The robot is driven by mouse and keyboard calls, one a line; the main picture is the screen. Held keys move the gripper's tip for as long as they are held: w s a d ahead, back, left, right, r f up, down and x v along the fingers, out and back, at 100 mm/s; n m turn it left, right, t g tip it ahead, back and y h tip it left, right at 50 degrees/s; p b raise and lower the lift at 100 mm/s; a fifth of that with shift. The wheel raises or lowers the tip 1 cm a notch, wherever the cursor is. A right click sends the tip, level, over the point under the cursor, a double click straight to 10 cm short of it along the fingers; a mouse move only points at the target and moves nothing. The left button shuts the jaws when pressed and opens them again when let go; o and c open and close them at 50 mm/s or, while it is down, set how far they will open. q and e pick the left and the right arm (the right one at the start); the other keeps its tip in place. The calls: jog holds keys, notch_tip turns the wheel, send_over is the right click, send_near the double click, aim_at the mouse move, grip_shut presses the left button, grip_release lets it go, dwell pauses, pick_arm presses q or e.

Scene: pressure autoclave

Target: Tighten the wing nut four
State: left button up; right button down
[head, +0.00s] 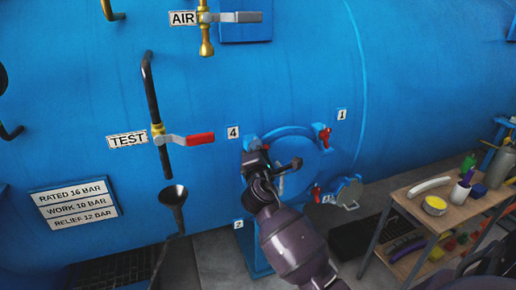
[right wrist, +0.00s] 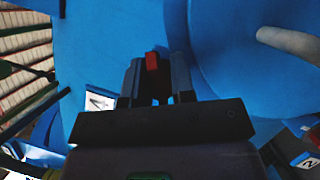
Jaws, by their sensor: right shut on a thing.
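The round blue hatch (head: 305,158) is on the front of the blue vessel, with numbered labels around it. The label 4 (head: 233,133) is at its upper left, and it also shows in the right wrist view (right wrist: 98,102). My right gripper (head: 254,158) is at the hatch's left edge, just below and right of that label. In the right wrist view its two fingers (right wrist: 155,80) are shut on the red wing nut four (right wrist: 152,61). My left gripper is not in view.
Red wing nuts (head: 325,136) and (head: 316,192) are on the hatch's right side. A red-handled TEST valve (head: 200,139) and a black funnel (head: 173,195) are to the left. A wooden-topped cart (head: 455,212) with several items stands at the right.

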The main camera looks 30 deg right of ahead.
jog(key=m+g, duration=0.1)
jog(key=m, duration=0.2)
jog(key=m+g+p, duration=0.1)
jog(key=m, duration=0.1)
jog(key=shift+f+m+y, duration=0.15)
jog(key=shift+m+y, duration=0.15)
jog(key=shift+m, duration=0.1)
jog(key=m+y, duration=0.1)
jog(key=m, duration=0.1)
jog(key=m+g+y, duration=0.1)
jog(key=m, duration=0.2)
jog(key=shift+f+g, duration=0.2)
jog(key=shift+g, duration=0.1)
jog(key=m+y, duration=0.1)
jog(key=m, duration=0.1)
jog(key=m+y, duration=0.2)
jog(key=shift+a+f+m, duration=0.1)
jog(key=shift+a+m, duration=0.05)
jog(key=shift+m, duration=0.25)
jog(key=m+y, duration=0.2)
jog(key=m, duration=0.1)
jog(key=shift+a+f+m, duration=0.1)
jog(key=shift+a+m, duration=0.05)
jog(key=shift+m, duration=0.15)
jog(key=shift+y, duration=0.3)
jog(key=c, duration=1)
grip_release()
jog(key=shift+o, duration=0.2)
